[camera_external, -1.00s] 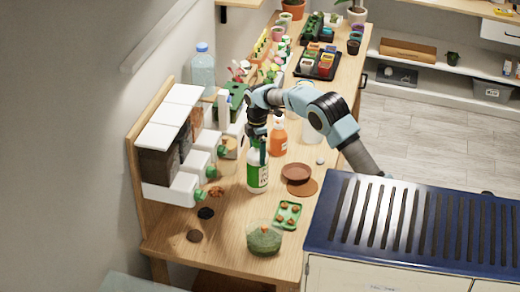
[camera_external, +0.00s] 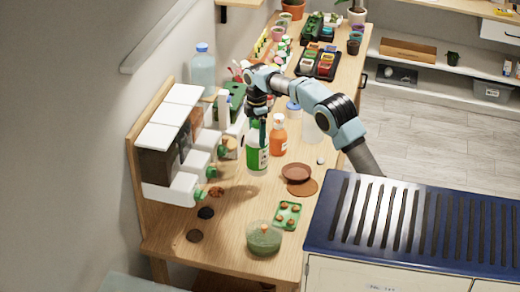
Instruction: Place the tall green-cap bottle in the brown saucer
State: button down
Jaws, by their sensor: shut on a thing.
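The tall green-cap bottle (camera_external: 257,160), white with a green label, hangs roughly upright from my gripper (camera_external: 259,122). My gripper is shut on its top, and the fingers partly hide the cap. The bottle's base appears to be above the table. The brown saucer (camera_external: 296,172) lies to the right of the bottle and a little nearer the camera. It looks empty, and a flat orange-brown disc (camera_external: 305,188) lies at its near right side.
An orange bottle (camera_external: 278,138) stands just right of the held bottle. A green tray with small orange pieces (camera_external: 286,215) and a glass bowl of green stuff (camera_external: 263,240) are nearer. White bins (camera_external: 185,172) line the left. Seedling trays (camera_external: 317,62) stand farther back.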

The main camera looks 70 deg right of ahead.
jog(key=s+d+r+n, duration=0.1)
jog(key=s+d+r, duration=0.3)
jog(key=s+d, duration=0.6)
notch_tip(320, 180, down, 10)
jog(key=s+p, duration=0.2)
jog(key=p, duration=0.1)
jog(key=shift+f, duration=0.35)
grip_release()
